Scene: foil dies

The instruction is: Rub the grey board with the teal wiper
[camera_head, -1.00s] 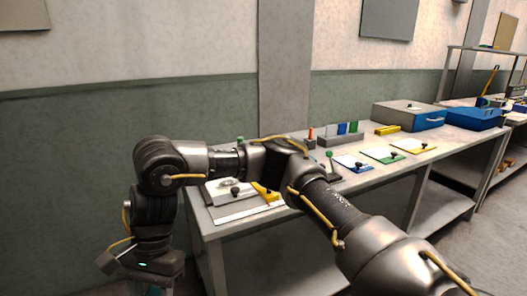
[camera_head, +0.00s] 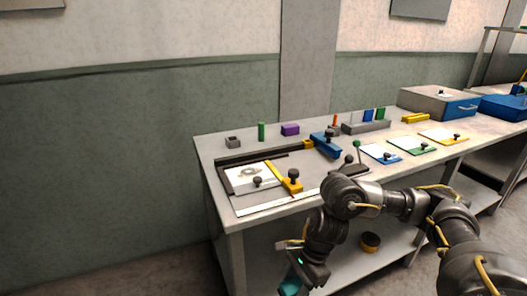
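My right gripper (camera_head: 296,278) hangs low in front of the bench, at the bottom edge of the head view. It points down and is shut on a teal piece (camera_head: 290,287), which looks like the teal wiper. Most of that piece is cut off by the frame edge. A grey board (camera_head: 419,8) hangs on the wall at the top right, partly cut off, far from my gripper. My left gripper is out of view.
The bench (camera_head: 215,208) holds a fixture with a yellow clamp (camera_head: 284,178), a blue block (camera_head: 326,146), coloured cards (camera_head: 381,154) and a grey-blue box (camera_head: 438,103). The floor at left is clear.

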